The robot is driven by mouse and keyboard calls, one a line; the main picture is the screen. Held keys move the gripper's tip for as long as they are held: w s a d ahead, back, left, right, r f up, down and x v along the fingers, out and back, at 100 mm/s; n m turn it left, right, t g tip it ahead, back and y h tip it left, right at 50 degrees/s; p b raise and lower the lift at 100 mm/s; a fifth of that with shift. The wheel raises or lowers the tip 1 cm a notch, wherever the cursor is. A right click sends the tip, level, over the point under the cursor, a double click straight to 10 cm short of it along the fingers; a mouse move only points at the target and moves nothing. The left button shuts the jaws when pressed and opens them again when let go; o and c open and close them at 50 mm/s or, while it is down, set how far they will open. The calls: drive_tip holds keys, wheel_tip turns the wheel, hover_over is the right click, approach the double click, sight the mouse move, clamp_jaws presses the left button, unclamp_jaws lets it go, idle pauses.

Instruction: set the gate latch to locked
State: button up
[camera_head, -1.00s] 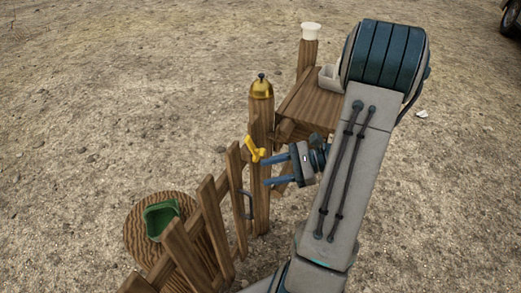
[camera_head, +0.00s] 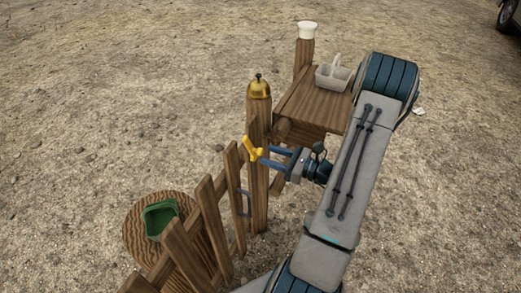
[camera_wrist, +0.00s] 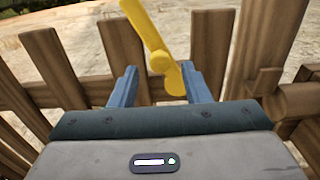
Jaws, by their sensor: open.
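The yellow gate latch (camera_head: 251,148) is on the wooden gate post (camera_head: 258,180), below a brass bell. It lies at a slant, its long arm pointing up and left. In the wrist view the latch (camera_wrist: 148,28) has a round pivot and a short lower end. My gripper (camera_head: 264,156) is open at the right of the latch. In the wrist view my gripper's (camera_wrist: 159,70) fingers stand on both sides of the latch's lower part, which is close to the right finger. Whether they touch cannot be told.
The brass bell (camera_head: 259,87) tops the post. The picket gate (camera_head: 207,220) runs to the lower left, by a round wooden top (camera_head: 133,238) with a green container (camera_head: 160,217). A wooden table (camera_head: 308,104) with a white basket (camera_head: 334,77) stands behind. Open ground lies left.

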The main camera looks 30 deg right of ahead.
sight(260, 152)
drive_tip(key=shift+x, duration=2.25)
drive_tip(key=shift+c, duration=0.3)
